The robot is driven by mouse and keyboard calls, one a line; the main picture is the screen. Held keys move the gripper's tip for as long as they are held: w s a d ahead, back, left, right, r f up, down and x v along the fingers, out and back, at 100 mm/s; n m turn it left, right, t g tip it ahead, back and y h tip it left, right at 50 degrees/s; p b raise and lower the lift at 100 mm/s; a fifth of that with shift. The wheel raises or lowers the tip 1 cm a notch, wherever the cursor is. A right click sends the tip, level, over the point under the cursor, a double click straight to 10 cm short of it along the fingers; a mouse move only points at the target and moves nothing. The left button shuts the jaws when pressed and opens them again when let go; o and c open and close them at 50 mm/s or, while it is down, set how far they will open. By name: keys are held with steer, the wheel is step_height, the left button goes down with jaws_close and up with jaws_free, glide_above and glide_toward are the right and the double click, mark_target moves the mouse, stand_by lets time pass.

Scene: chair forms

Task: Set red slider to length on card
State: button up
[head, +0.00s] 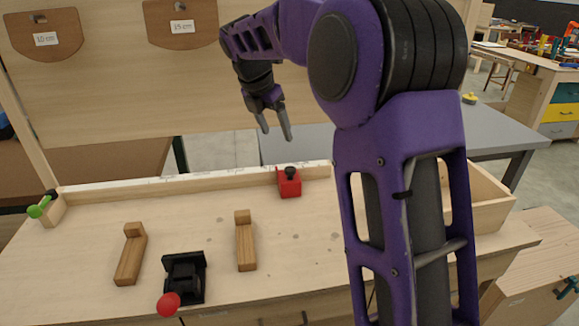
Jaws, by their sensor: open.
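The red slider (289,183), a red block with a black knob on top, sits against the pale rail (200,183) along the back of the workbench, right of the rail's middle. The rail has faint markings too small to read. My gripper (275,133) hangs in the air above and a little left of the slider, fingers pointing down, open and empty. Two brown chair-shaped cards hang on the back panel: the left card (45,55) has a label that looks like "10 cm", the right card (178,40) one like "15 cm". Which card is meant cannot be told.
Two L-shaped wooden pieces (130,258) (245,246) stand on the bench (90,290). A black clamp with a red knob (168,304) is at the front edge. A green-knobbed block (45,209) is at the rail's left end. An open wooden box (480,200) is at right.

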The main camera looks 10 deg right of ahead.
mark_target(290, 169)
steer(key=b+x, duration=0.2)
steer(key=x, duration=1.2)
steer(key=shift+w+d+f+b, duration=0.1)
steer(key=shift+f+b, duration=0.15)
steer(key=shift+b, duration=0.05)
jaws_close()
stand_by(0.6)
